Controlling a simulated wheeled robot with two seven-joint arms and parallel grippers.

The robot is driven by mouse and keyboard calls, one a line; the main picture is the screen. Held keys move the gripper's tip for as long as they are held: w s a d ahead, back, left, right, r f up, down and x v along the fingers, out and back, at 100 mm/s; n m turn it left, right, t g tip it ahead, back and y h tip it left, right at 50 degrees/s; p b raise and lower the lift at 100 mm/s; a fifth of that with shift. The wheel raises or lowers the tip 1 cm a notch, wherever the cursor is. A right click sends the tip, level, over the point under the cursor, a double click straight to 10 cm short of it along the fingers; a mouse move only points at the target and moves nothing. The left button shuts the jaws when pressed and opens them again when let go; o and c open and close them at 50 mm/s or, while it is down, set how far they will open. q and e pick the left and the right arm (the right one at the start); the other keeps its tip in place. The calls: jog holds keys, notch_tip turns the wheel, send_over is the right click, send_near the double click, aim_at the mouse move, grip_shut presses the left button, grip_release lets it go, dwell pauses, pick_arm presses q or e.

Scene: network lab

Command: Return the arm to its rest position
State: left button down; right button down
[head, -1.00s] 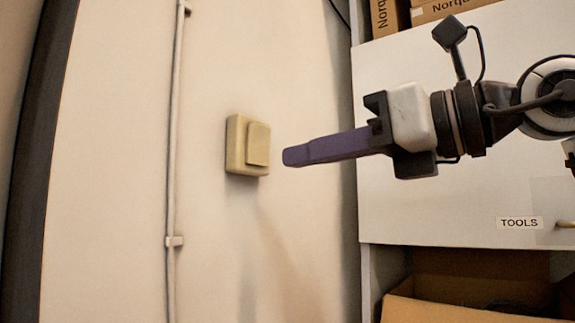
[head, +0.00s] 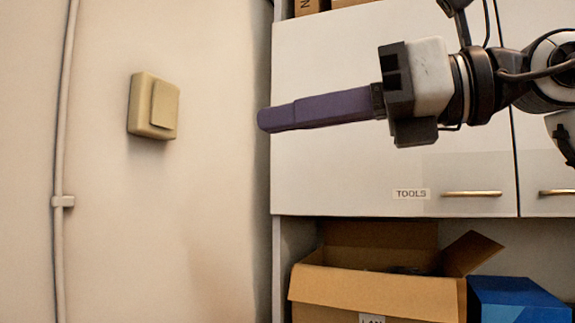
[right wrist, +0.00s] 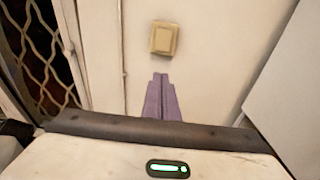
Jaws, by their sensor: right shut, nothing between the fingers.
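My right gripper (head: 263,119) comes in from the right in the head view, its long purple fingers pointing left. The fingers are shut together with nothing between them. They stand apart from a beige wall switch (head: 153,106), which is to their left on the pale wall. In the right wrist view the shut purple fingers (right wrist: 161,78) point toward the switch (right wrist: 164,39), with a gap between. My left gripper is not in view.
A white cabinet (head: 330,180) labelled TOOLS is behind my right arm. Below it are an open cardboard box (head: 380,291) and a blue box (head: 518,300). A conduit (head: 62,150) runs down the wall at left. A metal lattice (right wrist: 45,50) shows in the right wrist view.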

jog(key=shift+w+f, duration=0.1)
jog(key=w+f+m+t+y, duration=0.1)
jog(key=w+f+m+y, duration=0.3)
jog(key=f+m, duration=0.4)
jog(key=w+f+m+y, duration=0.35)
jog(key=f+m, duration=0.25)
jog(key=f, duration=0.4)
jog(key=w+d+f+m+t+h, duration=0.25)
jog(key=f+m+t+h, duration=0.2)
jog(key=f+m, duration=0.4)
jog(key=w+d+f+m+t+h, duration=0.1)
jog(key=d+f+m+t+h, duration=0.35)
jog(key=f+m, duration=0.4)
jog(key=w+d+f+m+t+h, duration=0.25)
jog(key=f+m+h, duration=0.3)
jog(key=f, duration=0.55)
jog(key=s+d+f+m+g+h, duration=0.25)
jog(key=s+f+m, duration=0.2)
jog(key=f, duration=0.65)
jog(key=s+d+f+m+g+h, duration=0.25)
jog(key=s+f, duration=0.35)
jog(key=f, duration=0.5)
jog(key=s+d+f+m+g+h, duration=0.1)
jog(key=s+f+m+g, duration=0.3)
jog(key=s+f, duration=1)
jog(key=s+g, duration=0.1)
jog(key=s, duration=0.2)
jog(key=shift+s+p, duration=0.3)
jog(key=shift+p, duration=0.1)
